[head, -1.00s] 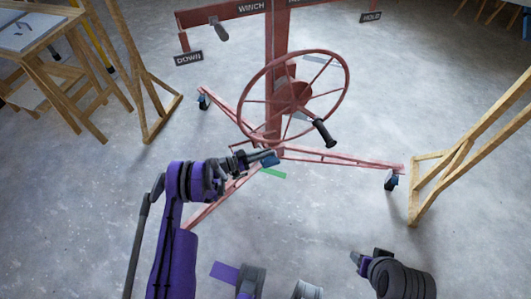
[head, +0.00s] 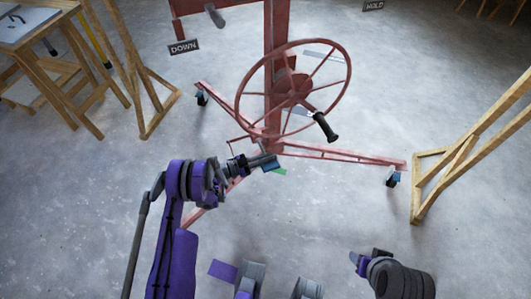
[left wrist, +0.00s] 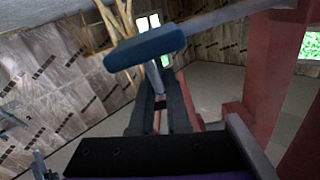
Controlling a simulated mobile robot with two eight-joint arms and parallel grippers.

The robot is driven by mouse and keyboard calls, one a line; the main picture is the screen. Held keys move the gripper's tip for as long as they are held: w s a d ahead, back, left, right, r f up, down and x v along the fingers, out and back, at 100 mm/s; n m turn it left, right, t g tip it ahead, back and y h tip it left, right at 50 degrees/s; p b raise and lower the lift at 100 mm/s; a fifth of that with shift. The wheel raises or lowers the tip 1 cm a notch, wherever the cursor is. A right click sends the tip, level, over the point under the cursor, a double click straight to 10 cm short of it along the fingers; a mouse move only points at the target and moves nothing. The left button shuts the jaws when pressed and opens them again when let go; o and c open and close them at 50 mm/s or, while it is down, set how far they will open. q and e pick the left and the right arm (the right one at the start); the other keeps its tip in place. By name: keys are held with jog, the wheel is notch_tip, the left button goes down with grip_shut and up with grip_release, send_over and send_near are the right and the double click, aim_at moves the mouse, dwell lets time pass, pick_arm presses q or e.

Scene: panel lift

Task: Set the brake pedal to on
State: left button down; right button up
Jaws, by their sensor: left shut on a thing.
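The brake pedal shows as a blue pad (left wrist: 145,47) on a grey bar in the left wrist view, just beyond the fingertips. In the head view the blue pad (head: 270,163) is at the tip of my left gripper (head: 258,162), low by the foot of the red lift. My left gripper's fingers (left wrist: 162,95) are close together and shut on the pedal; the exact contact is partly hidden. My right gripper (head: 367,257) hangs at the lower right, away from the lift; its finger gap is not clear.
The red handwheel (head: 293,90) with its black handle (head: 326,127) stands above the pedal. Red legs with casters (head: 393,177) spread over the floor. A wooden trestle (head: 440,170) is at right, a wooden table (head: 60,70) at left. The front floor is mostly clear.

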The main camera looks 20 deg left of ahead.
pick_arm(q)
jog(key=f+m+b, duration=0.1)
jog(key=d+f+m+b, duration=0.1)
jog(key=f, duration=0.1)
jog(key=s+f+m+b, duration=0.1)
jog(key=f+m, duration=0.1)
jog(key=shift+s+d+f, duration=0.1)
jog(key=shift+d+f, duration=0.1)
jog(key=shift+d, duration=0.05)
notch_tip(320, 180, down, 3)
jog(key=b, duration=0.2)
jog(key=shift+r+b, duration=0.15)
jog(key=shift+b, duration=0.15)
jog(key=c, duration=0.9)
grip_release()
jog(key=p, duration=0.2)
send_near(269, 168)
jog(key=f, duration=0.3)
jog(key=a+f, duration=0.1)
jog(key=shift+w+a+f, duration=0.1)
jog(key=shift+w+f, duration=0.25)
jog(key=shift+f, duration=0.05)
